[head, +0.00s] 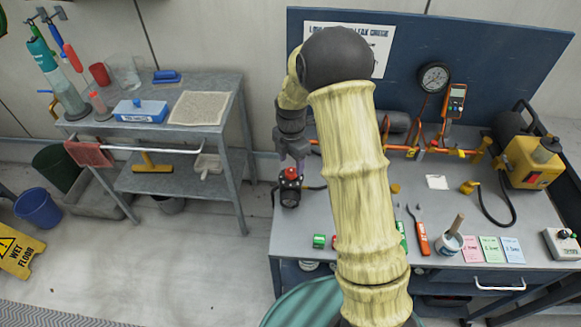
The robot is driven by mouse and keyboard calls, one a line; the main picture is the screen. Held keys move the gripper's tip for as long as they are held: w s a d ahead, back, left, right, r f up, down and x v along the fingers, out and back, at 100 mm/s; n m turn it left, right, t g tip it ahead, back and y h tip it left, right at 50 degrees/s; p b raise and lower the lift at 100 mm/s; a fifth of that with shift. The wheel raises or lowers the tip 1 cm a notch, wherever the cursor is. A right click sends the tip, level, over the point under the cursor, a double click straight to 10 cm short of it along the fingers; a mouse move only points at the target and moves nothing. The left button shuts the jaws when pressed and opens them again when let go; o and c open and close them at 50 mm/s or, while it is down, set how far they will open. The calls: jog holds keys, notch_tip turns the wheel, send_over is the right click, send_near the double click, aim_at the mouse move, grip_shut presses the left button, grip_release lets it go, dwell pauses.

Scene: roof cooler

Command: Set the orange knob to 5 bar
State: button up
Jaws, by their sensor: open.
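A small dark device (289,192) stands near the left edge of the blue-grey workbench, with a red-orange knob (290,173) on top. It looks like the orange knob, but its scale or pointer is too small to read. My gripper (292,163) points down just above the knob, its jaws open; whether they touch or straddle the knob I cannot tell. My yellowish arm hides the middle of the bench.
Orange pipework (432,139) and a yellow pump (535,160) stand at the back right. A grey cart (225,110) stands left, across a gap.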

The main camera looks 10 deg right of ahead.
aim_at(291, 171)
jog(key=shift+f, duration=1.8)
jog(key=shift+c, duration=0.2)
jog(key=c, duration=1)
jog(key=shift+o, duration=0.2)
